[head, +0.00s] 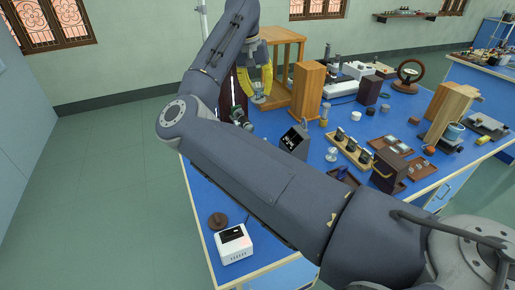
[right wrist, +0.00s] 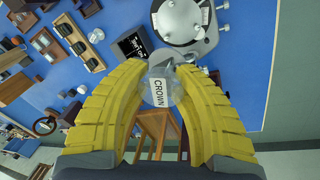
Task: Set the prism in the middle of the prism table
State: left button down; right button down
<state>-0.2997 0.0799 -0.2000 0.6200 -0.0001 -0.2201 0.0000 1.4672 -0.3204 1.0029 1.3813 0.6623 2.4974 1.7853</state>
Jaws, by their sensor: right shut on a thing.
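My right gripper (head: 260,80) has yellow fingers and is shut on a clear glass prism (right wrist: 158,92) with a label reading CROWN. The prism is held between the fingertips, above the blue bench; in the head view it is small and pale. In the right wrist view, a round pale plate (right wrist: 180,18) on a grey instrument, which looks like the prism table, lies beyond the fingertips, apart from the prism. In the head view the instrument (head: 240,118) is partly hidden behind my right arm. My left gripper is not in view.
A wooden frame (head: 290,48) and a wooden block (head: 308,92) stand close to the gripper. A dark box with a display (head: 295,138) is near the instrument. A rack of eyepieces (head: 350,148) and several trays lie further right. A white box (head: 233,244) sits at the front corner.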

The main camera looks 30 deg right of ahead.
notch_tip(320, 180, down, 20)
jog(key=shift+r, duration=0.1)
dwell(0.7)
jog(key=c, duration=1.1)
grip_release()
jog(key=shift+f, duration=0.25)
jog(key=shift+r, duration=0.15)
jog(key=r, duration=0.4)
jog(key=a+r, duration=0.1)
jog(key=r, duration=0.3)
jog(key=a+r, duration=0.1)
jog(key=r, duration=0.2)
jog(key=shift+w+a+r, duration=0.15)
jog(key=shift+w+r, duration=0.1)
jog(key=shift+r, duration=0.15)
